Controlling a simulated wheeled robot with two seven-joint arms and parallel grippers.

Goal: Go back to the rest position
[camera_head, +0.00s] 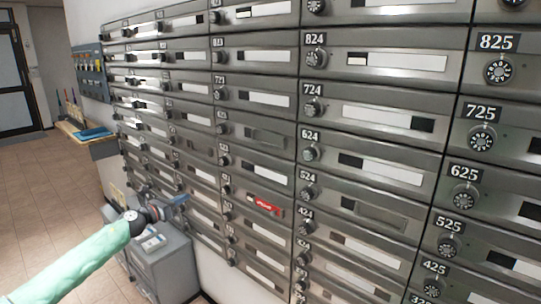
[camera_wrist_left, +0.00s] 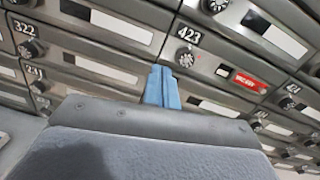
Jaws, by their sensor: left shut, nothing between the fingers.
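My left gripper (camera_head: 180,202) reaches in from the lower left in the head view, on a pale green sleeved arm. Its blue fingers are shut with nothing between them. The left wrist view shows the shut blue fingers (camera_wrist_left: 162,87) in front of the mailbox wall, just below and left of the 423 label. I cannot tell whether the fingertips touch the wall. My right gripper is in neither view.
A wall of grey metal mailboxes (camera_head: 385,118) with numbered dials fills most of the head view. One box has a red tag (camera_head: 264,205), also in the wrist view (camera_wrist_left: 247,82). A grey cabinet (camera_head: 165,262) stands below the gripper. Tiled floor (camera_head: 40,190) lies open at left.

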